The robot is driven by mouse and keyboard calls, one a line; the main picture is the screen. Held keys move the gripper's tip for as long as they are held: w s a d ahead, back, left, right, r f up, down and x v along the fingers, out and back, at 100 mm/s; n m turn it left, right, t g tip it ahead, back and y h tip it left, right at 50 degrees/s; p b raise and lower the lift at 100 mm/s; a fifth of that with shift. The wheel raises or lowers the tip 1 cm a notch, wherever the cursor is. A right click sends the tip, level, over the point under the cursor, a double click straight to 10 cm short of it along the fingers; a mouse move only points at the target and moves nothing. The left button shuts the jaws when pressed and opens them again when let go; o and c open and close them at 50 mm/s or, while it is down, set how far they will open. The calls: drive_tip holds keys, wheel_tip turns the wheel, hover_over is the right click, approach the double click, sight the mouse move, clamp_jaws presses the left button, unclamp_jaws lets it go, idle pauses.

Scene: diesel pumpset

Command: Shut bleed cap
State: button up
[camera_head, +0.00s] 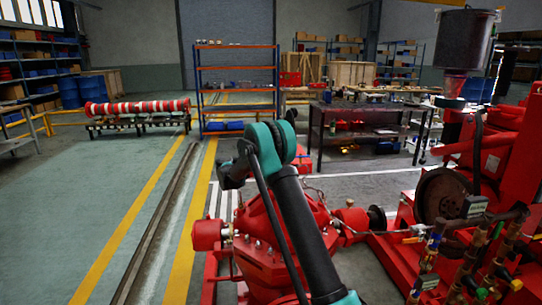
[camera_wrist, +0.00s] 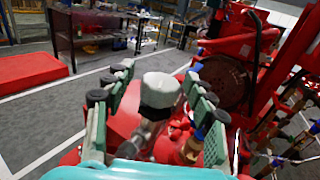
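A pale grey-white cap on a metal stem (camera_wrist: 160,90) stands up in the middle of the wrist view, and I take it to be the bleed cap. My gripper (camera_wrist: 157,76) is open, with one green finger with dark pads on each side of the cap. Gaps show between the cap and both fingers, so neither seems to touch it. I cannot tell how far the cap is turned. In the head view my arm reaches over the red pump (camera_head: 262,245); the fingers and the cap cannot be made out there.
The red engine with a large dark wheel (camera_head: 441,195) stands at the right. Pipes and valves with coloured handles (camera_head: 440,260) stand at the lower right. A dark workbench (camera_head: 370,125) and a shelf rack (camera_head: 237,90) are behind.

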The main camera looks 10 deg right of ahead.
drive_tip(key=v, duration=1.2)
drive_tip(key=shift+f, duration=0.1)
drive_tip(key=shift+w, duration=0.1)
